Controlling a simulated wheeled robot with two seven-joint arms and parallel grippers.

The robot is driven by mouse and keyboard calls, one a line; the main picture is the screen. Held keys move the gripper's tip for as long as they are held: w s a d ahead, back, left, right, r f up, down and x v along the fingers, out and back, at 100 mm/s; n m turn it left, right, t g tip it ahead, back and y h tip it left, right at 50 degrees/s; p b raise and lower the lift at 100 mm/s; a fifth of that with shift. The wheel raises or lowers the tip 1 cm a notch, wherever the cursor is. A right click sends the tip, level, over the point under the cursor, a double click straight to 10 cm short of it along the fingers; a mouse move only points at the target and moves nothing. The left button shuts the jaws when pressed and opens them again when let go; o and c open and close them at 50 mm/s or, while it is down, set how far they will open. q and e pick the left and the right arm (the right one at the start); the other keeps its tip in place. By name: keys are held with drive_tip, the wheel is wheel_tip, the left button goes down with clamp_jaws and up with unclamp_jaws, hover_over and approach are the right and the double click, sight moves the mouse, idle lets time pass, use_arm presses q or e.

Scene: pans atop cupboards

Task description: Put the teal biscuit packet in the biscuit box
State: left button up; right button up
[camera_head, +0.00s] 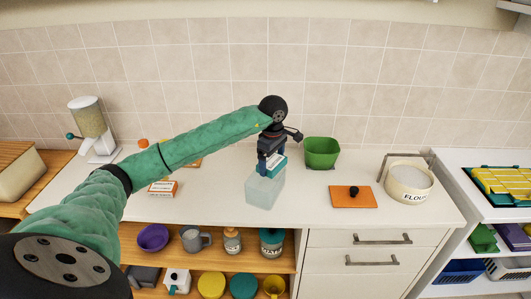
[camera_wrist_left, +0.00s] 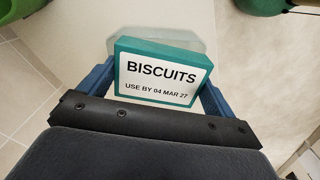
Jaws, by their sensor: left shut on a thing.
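The teal biscuit packet (camera_wrist_left: 161,72), with a white label reading BISCUITS, is between the blue fingers of my left gripper (camera_head: 271,168), which is shut on it. In the head view the packet (camera_head: 277,165) is above a pale translucent box (camera_head: 265,190) on the counter, which looks like the biscuit box. The gripper partly covers the packet there. In the wrist view the box's pale rim (camera_wrist_left: 185,43) shows beyond the packet and is partly hidden by it. I cannot tell whether the packet's lower edge is inside the box. My right gripper is not in view.
A green tub (camera_head: 321,153) stands behind and right of the box. An orange board (camera_head: 353,197) and a flour tin (camera_head: 409,183) are farther right. An orange-and-white packet (camera_head: 163,187) lies to the left. The counter just right of the box is clear.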

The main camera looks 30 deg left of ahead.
use_arm(q)
drive_tip(key=a+n, duration=0.1)
drive_tip(key=a+r+n, duration=0.1)
drive_tip(key=shift+w+a, duration=0.1)
drive_tip(key=shift+a, duration=0.3)
drive_tip(key=shift+w, duration=0.1)
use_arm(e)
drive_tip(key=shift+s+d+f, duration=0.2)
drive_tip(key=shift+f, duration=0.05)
use_arm(q)
drive_tip(key=shift+d+f+b, duration=0.1)
drive_tip(key=shift+d+b, duration=0.05)
drive_tip(key=shift+b, duration=0.35)
drive_tip(key=shift+f+b, duration=0.45)
drive_tip(key=shift+f, duration=0.1)
drive_tip(key=shift+f+b, duration=1.15)
drive_tip(key=shift+f, duration=0.55)
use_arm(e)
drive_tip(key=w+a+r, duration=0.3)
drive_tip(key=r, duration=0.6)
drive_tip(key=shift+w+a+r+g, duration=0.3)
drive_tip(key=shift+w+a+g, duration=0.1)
